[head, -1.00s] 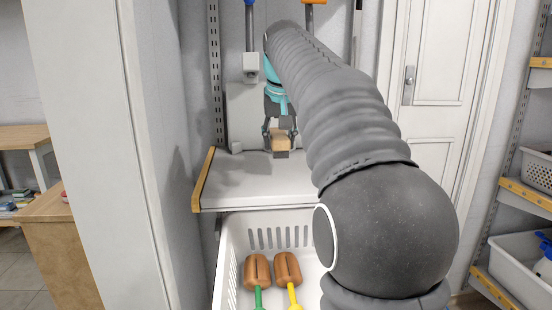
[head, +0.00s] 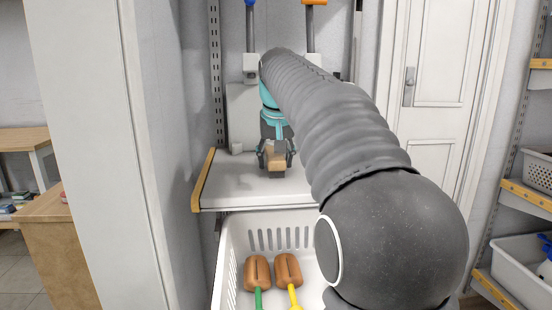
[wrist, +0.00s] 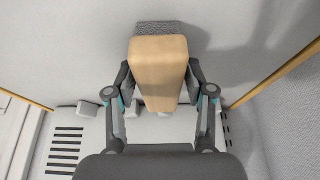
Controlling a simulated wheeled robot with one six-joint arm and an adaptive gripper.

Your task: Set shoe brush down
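The shoe brush (head: 276,161) has a light wooden block and dark grey bristles at its lower end in the head view. My gripper (head: 276,152) points down and is shut on the wooden block, one finger on each side. In the wrist view the brush (wrist: 159,68) sits between the fingertips of my gripper (wrist: 160,78), with grey bristles showing past its far end. The brush is over the white shelf (head: 235,190), near its middle. I cannot tell whether the bristles touch the shelf.
Below stands a white basket (head: 268,222) holding two brown wooden-headed tools (head: 257,272) with green and yellow handles. The shelf around the brush is clear.

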